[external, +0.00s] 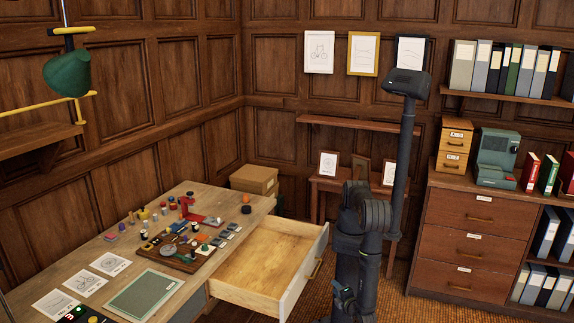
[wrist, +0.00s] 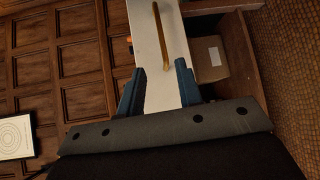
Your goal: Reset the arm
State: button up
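My gripper (wrist: 160,66) shows in the wrist view with its two blue fingers spread apart and nothing held between them. A pale drawer front (wrist: 147,30) with a long brass handle (wrist: 162,38) lies ahead of the fingertips. The handle looks apart from the fingers, but the distance is hard to judge. In the external view my dark arm (external: 370,215) stands folded to the right of the open drawer (external: 270,262). The fingers cannot be made out clearly there. The drawer is pulled out from the desk and looks empty.
The desk (external: 215,262) holds several small items, a wooden board (external: 150,258), papers and a green mat (external: 145,295). A cardboard box (external: 254,179) stands behind it. A drawer cabinet (external: 470,250) stands to the right of my arm. Patterned floor lies between.

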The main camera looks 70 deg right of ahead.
aim_at(318, 269)
jog(key=x, duration=1.7)
jog(key=shift+w+d+f, duration=0.1)
jog(key=shift+w+d, duration=0.05)
jog(key=shift+w, duration=0.1)
jog(key=v, duration=1.7)
jog(key=shift+s, duration=0.25)
jog(key=shift+w, duration=0.1)
jog(key=shift+x, duration=8.4)
jog(key=shift+w+d, duration=0.1)
jog(key=shift+w, duration=0.4)
